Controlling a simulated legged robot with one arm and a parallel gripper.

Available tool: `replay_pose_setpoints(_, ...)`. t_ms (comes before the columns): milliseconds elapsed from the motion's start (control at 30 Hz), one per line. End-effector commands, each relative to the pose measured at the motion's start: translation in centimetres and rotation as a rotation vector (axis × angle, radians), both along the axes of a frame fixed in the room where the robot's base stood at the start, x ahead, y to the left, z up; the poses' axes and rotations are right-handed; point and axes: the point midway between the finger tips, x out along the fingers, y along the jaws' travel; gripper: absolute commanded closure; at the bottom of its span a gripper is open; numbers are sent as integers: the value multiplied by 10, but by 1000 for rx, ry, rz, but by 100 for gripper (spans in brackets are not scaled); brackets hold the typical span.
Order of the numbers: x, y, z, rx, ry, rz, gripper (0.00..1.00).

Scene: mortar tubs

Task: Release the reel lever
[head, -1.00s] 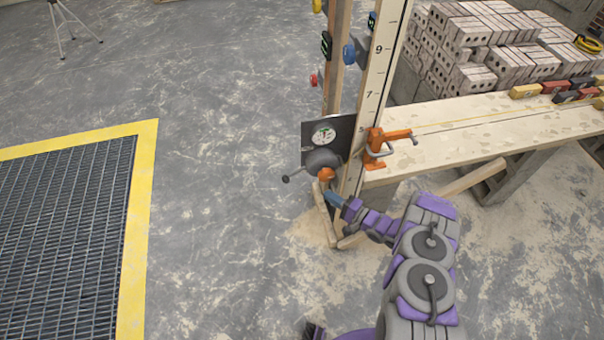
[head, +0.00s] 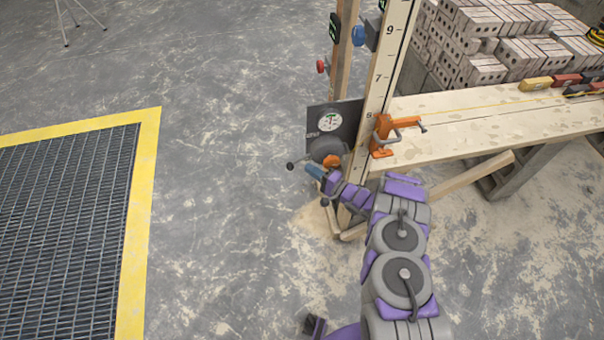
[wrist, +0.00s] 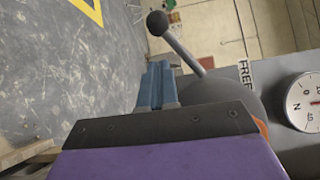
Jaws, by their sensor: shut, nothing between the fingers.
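The reel (head: 325,150) is a grey rounded drum with an orange part (head: 332,161), below a dark plate on the wooden post. Its lever is a thin grey rod ending in a dark ball knob (head: 290,166), pointing left in the head view. In the wrist view the lever (wrist: 180,42) rises up and left from the drum, beside a "FREE" label (wrist: 245,74). My gripper (head: 314,171) is shut and empty, its blue fingers just below and right of the knob. In the wrist view the fingers (wrist: 157,85) lie left of the rod; I cannot tell whether they touch it.
The plate carries a round white dial (head: 330,121). A numbered post (head: 385,70) and an orange clamp (head: 385,135) stand right of the reel, at the end of a plank bench (head: 480,125). Bricks are stacked behind. The floor left of the reel is clear up to a yellow-edged grating (head: 70,220).

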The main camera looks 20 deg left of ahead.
Motion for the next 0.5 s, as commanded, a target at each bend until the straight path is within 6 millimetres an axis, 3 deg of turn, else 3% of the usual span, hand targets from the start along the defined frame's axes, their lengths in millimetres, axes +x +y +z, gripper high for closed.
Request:
replay_pose_setpoints(233, -13, 26, 2, 2, -2, 5, 100)
replay_pose_setpoints(500, -17, 34, 3, 0, -1, 3, 100)
